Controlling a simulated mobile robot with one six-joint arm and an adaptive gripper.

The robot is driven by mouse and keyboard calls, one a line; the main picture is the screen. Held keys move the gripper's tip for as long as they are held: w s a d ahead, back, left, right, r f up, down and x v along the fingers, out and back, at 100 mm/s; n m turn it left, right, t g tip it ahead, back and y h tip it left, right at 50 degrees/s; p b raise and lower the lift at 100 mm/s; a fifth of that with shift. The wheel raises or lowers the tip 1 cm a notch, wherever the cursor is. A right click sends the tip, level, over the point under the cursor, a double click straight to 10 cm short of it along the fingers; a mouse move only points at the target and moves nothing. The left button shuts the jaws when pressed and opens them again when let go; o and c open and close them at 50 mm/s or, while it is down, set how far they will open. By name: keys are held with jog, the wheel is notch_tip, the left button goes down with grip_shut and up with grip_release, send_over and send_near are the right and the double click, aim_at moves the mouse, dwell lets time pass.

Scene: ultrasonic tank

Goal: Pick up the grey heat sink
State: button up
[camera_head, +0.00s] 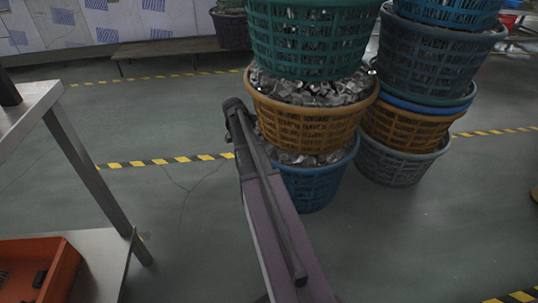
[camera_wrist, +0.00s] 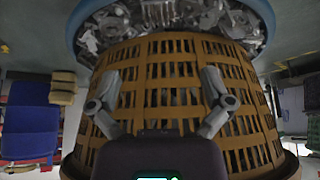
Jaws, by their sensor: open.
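I cannot pick out a grey heat sink in either view. An orange bin (camera_head: 66,262) at the lower left in the head view is cut off by the picture edge. It holds small dark parts that are too small to name. My gripper (camera_wrist: 160,84) is open in the wrist view, its two grey fingers spread wide with nothing between them. Behind the fingers is a tan slatted basket (camera_wrist: 160,55); I cannot tell the distance. My gripper's fingers are not recognizable in the head view.
A metal table (camera_head: 22,112) with a lower shelf stands at the left. Stacked baskets of metal scrap stand ahead, including an orange-brown one (camera_head: 305,128), with another stack (camera_head: 403,163) to the right. A low bench (camera_head: 165,47) is at the back. Floor between table and baskets is clear.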

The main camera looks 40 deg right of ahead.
aim_at(269, 148)
dwell(0.3)
jog(key=b+x, duration=0.3)
jog(key=x, duration=0.1)
jog(key=shift+f+b, duration=0.2)
jog(key=shift+b, duration=0.2)
jog(key=shift+b+x, duration=1.8)
jog(key=shift+x, duration=0.35)
jog(key=shift+d, duration=0.15)
jog(key=shift+b+x, duration=2.25)
jog(key=shift+x, duration=0.3)
jog(key=shift+c, duration=0.2)
jog(key=c, duration=1.1)
